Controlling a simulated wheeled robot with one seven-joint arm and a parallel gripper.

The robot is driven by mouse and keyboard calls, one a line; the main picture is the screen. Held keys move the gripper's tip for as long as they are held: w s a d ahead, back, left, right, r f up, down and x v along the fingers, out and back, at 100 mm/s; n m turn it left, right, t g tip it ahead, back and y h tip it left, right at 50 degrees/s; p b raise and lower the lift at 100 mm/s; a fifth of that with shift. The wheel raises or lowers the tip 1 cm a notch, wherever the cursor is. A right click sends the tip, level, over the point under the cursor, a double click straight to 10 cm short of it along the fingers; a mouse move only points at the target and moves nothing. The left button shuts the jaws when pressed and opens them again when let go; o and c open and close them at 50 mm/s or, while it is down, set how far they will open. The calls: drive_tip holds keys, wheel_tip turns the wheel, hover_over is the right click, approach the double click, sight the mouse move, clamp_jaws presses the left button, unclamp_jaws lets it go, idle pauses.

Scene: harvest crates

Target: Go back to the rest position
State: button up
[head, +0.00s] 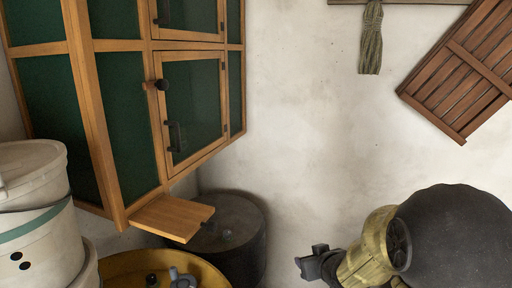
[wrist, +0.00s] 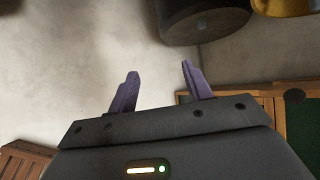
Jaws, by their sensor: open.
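My gripper (wrist: 158,82) shows in the wrist view with its two purple fingers spread apart and nothing between them. In the head view my gripper (head: 312,262) is at the lower right of the middle, at the end of my arm, in front of the wall. It is clear of the cabinet and touches nothing that I can see.
A wooden cabinet with green panels (head: 122,118) hangs at the left, a small wooden shelf (head: 172,216) jutting from it. Below are a dark barrel (head: 245,240), a yellow tub (head: 122,262) and white buckets (head: 45,245). A slatted wooden panel (head: 465,70) hangs upper right. The middle is free.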

drive_tip(key=s+f+m+g+h, duration=0.1)
drive_tip(key=s+g, duration=0.3)
drive_tip(key=s, duration=0.5)
drive_tip(key=s+f+m+g+h, duration=0.1)
drive_tip(key=s+f+g, duration=0.3)
drive_tip(key=s, duration=0.6)
drive_tip(key=shift+d+f+m, duration=0.2)
drive_tip(key=shift+d+m, duration=0.1)
drive_tip(key=shift+m, duration=0.2)
drive_tip(key=shift+c, duration=0.4)
idle(0.4)
